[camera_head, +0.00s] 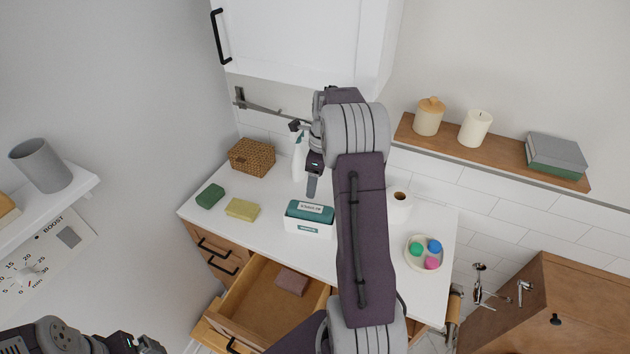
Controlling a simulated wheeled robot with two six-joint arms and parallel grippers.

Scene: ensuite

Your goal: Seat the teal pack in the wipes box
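The teal pack (310,211), with a white label on it, is at the top of the white wipes box (306,229) on the white counter. Its upper part shows above the box's rim; how deep it sits, I cannot tell. My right arm reaches up over the counter and hides what lies just right of the box. My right gripper (312,186) points down behind and above the pack and seems apart from it; its finger gap is not clear. My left gripper (150,344) is at the bottom left edge, partly cut off, away from the box.
A wicker basket (252,157), green sponge (210,196), yellow sponge (242,209) and white bottle (299,160) stand left of and behind the box. A paper roll (399,205) and a plate (413,258) with coloured balls are right. An open drawer (260,300) juts out below.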

